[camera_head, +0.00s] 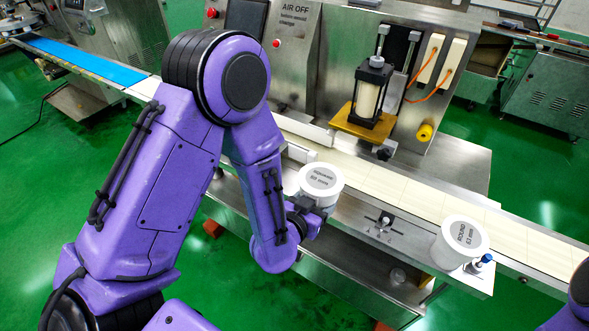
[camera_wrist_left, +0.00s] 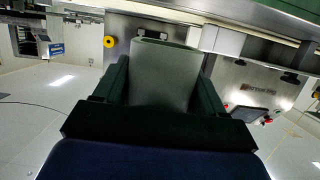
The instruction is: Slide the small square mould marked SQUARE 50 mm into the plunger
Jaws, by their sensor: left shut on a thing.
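In the left wrist view the mould (camera_wrist_left: 163,75) stands between the two dark fingers of the gripper (camera_wrist_left: 163,88). The plunger (camera_head: 371,92), a black frame around a pale cylinder with a yellow plate, is on the machine face behind and right, apart from the mould. My right gripper is not in view.
A white mould marked ROUND (camera_head: 460,243) stands on the steel ledge at right, beside a blue-topped knob (camera_head: 482,262). A small control knob (camera_head: 385,219) is on the ledge between the moulds. The pale conveyor belt (camera_head: 420,193) is clear below the plunger.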

